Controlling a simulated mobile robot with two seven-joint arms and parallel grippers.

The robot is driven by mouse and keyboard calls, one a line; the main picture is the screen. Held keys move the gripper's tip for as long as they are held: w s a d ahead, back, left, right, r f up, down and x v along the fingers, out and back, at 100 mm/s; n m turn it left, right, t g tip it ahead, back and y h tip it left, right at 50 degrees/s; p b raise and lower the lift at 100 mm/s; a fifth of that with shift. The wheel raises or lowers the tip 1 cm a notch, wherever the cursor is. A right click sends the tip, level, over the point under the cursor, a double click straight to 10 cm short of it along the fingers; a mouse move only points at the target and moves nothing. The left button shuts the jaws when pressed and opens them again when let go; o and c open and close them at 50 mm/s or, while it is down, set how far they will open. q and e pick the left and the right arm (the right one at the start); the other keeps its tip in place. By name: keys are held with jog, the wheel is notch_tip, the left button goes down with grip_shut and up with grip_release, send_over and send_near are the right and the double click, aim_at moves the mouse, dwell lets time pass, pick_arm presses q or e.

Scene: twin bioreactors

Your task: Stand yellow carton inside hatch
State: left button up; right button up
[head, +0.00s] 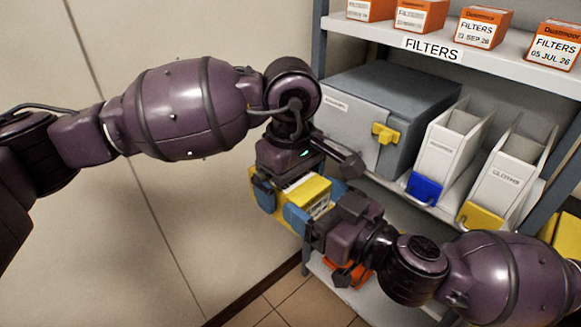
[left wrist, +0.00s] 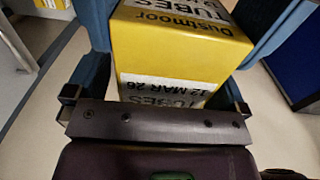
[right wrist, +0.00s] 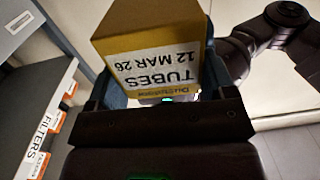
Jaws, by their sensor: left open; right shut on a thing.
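The yellow carton (head: 314,190) is held in the air in front of the shelves, tilted, between my two grippers. Its label reads TUBES, 12 MAR 26, and it shows in the left wrist view (left wrist: 175,45) and the right wrist view (right wrist: 150,50). My right gripper (head: 312,212) is shut on the carton, its blue fingers on two opposite sides. My left gripper (head: 298,188) is open, with its blue fingers on either side of the same carton. Nothing seen is clearly marked as a hatch; a grey cabinet (head: 350,105) with a yellow handle (head: 386,133) stands closed on the middle shelf.
White bins with a blue front (head: 425,188) and a yellow front (head: 480,217) stand right of the cabinet. Orange filter boxes (head: 480,27) line the upper shelf (head: 500,58). An orange item is low behind my right arm. A plain wall (head: 170,230) is at left.

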pick_arm(q)
jog(key=shift+f, duration=0.2)
jog(key=c, duration=0.9)
jog(key=shift+c, duration=0.3)
pick_arm(e)
jog(key=o, duration=0.9)
jog(key=shift+o, duration=0.4)
